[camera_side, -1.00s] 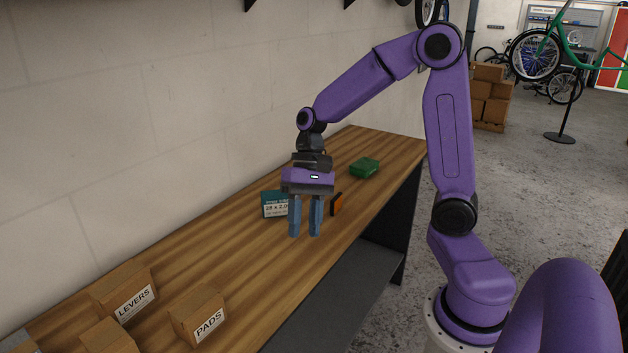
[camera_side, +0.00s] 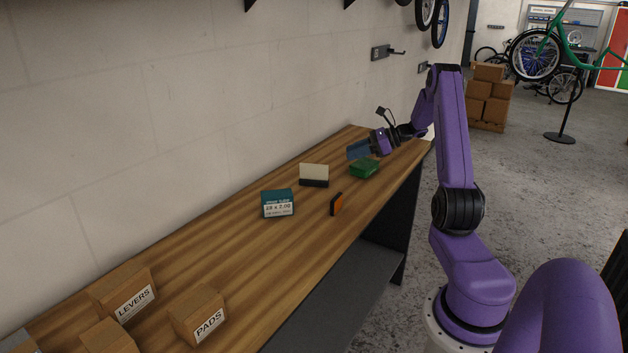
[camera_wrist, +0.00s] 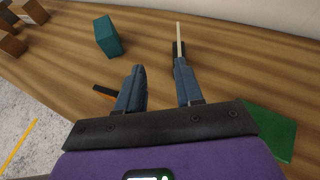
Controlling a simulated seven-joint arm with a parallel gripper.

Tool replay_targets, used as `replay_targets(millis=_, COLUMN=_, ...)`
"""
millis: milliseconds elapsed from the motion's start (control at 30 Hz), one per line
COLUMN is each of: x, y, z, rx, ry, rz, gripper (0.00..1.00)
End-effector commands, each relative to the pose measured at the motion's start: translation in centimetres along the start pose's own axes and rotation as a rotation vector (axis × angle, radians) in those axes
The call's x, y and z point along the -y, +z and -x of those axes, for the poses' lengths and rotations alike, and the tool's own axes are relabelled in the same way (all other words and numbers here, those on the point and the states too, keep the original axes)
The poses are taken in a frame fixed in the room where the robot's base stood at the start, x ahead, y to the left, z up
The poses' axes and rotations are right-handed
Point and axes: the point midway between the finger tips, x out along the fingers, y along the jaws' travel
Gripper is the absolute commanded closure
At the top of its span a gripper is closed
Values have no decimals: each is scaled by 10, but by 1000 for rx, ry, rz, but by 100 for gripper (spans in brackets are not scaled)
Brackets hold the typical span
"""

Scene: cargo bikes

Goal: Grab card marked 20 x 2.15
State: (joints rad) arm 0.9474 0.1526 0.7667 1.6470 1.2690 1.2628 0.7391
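A cream card (camera_side: 314,169) stands upright in a dark holder (camera_side: 314,183) on the bench, behind the teal box in the side view. The face toward that camera looks blank, and I cannot read any 20 x 2.15 mark. In the wrist view the card (camera_wrist: 179,40) is a thin edge-on strip just beyond my right fingertip. My gripper (camera_side: 357,150) is above the bench, to the right of the card and by the green box, tilted toward the card. In the wrist view my gripper (camera_wrist: 158,63) has its fingers apart with nothing between them.
A teal box (camera_side: 278,203) with a white size label stands left of the card. A small orange-and-black item (camera_side: 337,204) and a green box (camera_side: 364,168) are nearby. Boxes marked LEVERS (camera_side: 125,290) and PADS (camera_side: 198,315) stand at the near end. The wall runs along the back.

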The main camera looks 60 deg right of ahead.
Motion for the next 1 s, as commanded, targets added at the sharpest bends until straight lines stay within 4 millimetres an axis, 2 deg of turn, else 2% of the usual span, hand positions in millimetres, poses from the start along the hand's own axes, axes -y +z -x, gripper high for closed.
replay_targets(millis=100, x=16, y=-12, z=19, rx=27, ry=-66, rz=-57, gripper=64)
replay_targets(millis=233, x=21, y=-15, z=18, rx=36, ry=-84, rz=-73, gripper=64)
replay_targets(millis=733, x=27, y=-12, z=-72, rx=34, ry=-81, rz=-70, gripper=64)
replay_targets(millis=900, x=29, y=-11, z=-92, rx=34, ry=-82, rz=-70, gripper=64)
replay_targets(millis=1000, x=30, y=-11, z=-97, rx=34, ry=-83, rz=-69, gripper=64)
